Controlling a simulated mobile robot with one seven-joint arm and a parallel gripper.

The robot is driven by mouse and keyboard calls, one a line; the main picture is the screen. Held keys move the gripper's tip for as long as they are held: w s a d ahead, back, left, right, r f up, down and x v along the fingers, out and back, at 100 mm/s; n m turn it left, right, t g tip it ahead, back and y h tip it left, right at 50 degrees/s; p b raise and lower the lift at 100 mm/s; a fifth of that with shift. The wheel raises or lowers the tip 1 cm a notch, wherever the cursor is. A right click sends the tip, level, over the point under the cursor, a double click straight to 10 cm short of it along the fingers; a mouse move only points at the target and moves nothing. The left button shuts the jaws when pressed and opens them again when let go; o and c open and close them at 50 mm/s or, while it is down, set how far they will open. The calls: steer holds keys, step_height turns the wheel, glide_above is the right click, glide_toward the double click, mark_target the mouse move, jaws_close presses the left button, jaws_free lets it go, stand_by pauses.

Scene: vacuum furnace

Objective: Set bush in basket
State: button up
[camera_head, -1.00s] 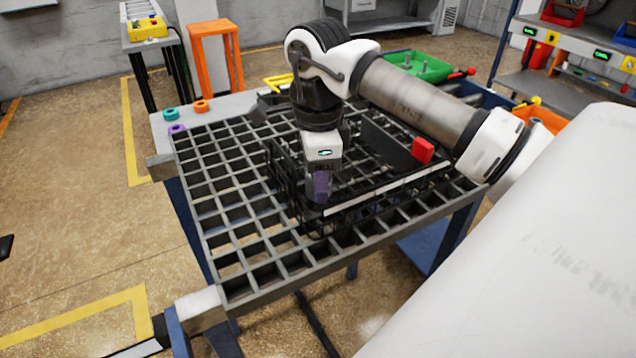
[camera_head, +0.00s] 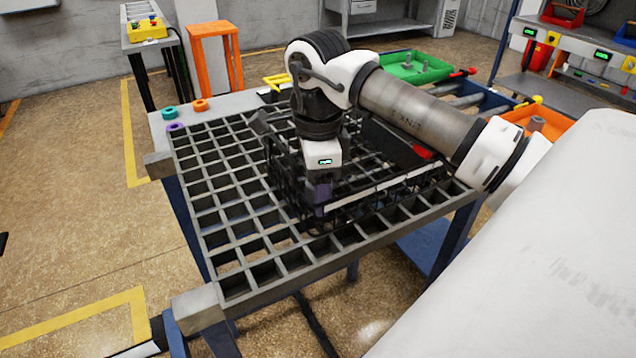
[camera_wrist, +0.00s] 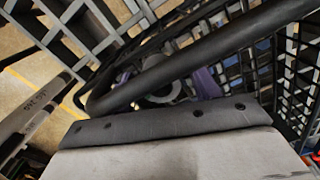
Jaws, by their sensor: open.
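A black wire basket (camera_head: 378,187) stands on the grey grate table (camera_head: 215,215). My gripper (camera_head: 322,198) points down at the basket's near left part, its open fingertips low among the wires. Purple shows at the fingers; I cannot tell whether that is finger or object. In the wrist view, a grey ring-shaped piece (camera_wrist: 165,93), possibly the bush, lies beyond a thick black basket bar (camera_wrist: 190,62). A purple part (camera_wrist: 206,84) is beside it. The bar and my gripper body hide much of both.
Teal (camera_head: 169,112), orange (camera_head: 200,104) and purple (camera_head: 175,128) rings sit on the table's far left corner. A red block (camera_head: 424,152) shows near the basket's right end. A green bin (camera_head: 415,66) stands behind. The grate's left side is clear.

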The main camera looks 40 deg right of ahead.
step_height(320, 180, up, 12)
steer(key=p, duration=0.8)
steer(key=shift+r, duration=0.2)
steer(key=shift+f, duration=0.1)
